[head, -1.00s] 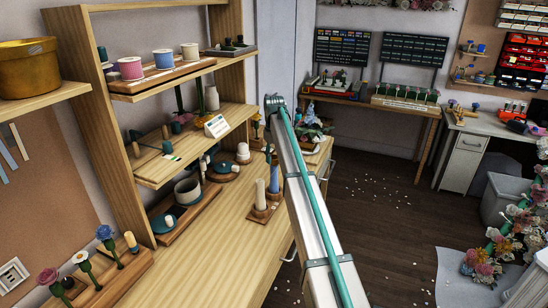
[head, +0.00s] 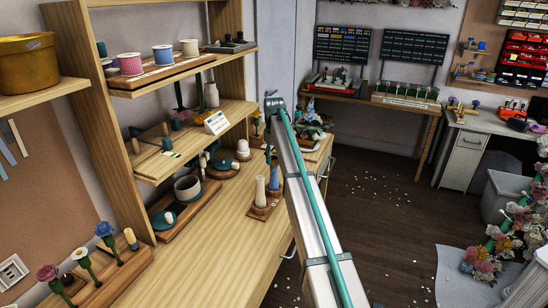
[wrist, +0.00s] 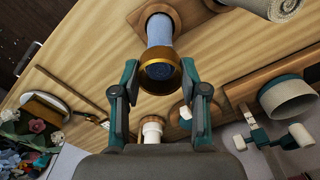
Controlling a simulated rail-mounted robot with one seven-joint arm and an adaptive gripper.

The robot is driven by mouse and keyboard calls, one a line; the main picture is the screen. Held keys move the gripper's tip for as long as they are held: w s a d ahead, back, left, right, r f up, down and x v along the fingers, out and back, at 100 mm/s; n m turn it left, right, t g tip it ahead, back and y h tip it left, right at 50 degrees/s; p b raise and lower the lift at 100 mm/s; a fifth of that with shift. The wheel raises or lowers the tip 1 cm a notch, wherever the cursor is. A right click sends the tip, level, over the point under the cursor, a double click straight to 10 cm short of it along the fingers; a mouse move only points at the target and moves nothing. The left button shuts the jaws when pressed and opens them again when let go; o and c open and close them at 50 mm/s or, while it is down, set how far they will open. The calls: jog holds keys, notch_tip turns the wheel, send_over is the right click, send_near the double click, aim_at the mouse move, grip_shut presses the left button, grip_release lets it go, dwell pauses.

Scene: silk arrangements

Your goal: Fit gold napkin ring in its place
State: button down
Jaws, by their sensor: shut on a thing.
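The gold napkin ring (wrist: 160,53) is held between the two teal fingers of my gripper (wrist: 160,66) in the wrist view. A blue rolled napkin (wrist: 160,30) stands on a wooden base, and its end shows through the ring's opening. The ring lines up with that end; I cannot tell whether it is around it or just above it.
Wooden shelves (head: 180,162) with spools stand on the bench's left. Flower stems in a wooden holder (head: 112,282) stand at front left. The bench top (head: 215,255) in front is clear.

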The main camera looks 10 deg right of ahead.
aim_at(274, 174)
jog(key=shift+f+b, duration=1.3)
jog(key=shift+f, duration=3.05)
jog(key=c, duration=0.5)
grip_release()
jog(key=shift+o, duration=1.4)
jog(key=shift+r, duration=0.1)
jog(key=shift+r+p, duration=1.5)
jog(key=shift+r, duration=1.95)
jog(key=shift+r, duration=0.1)
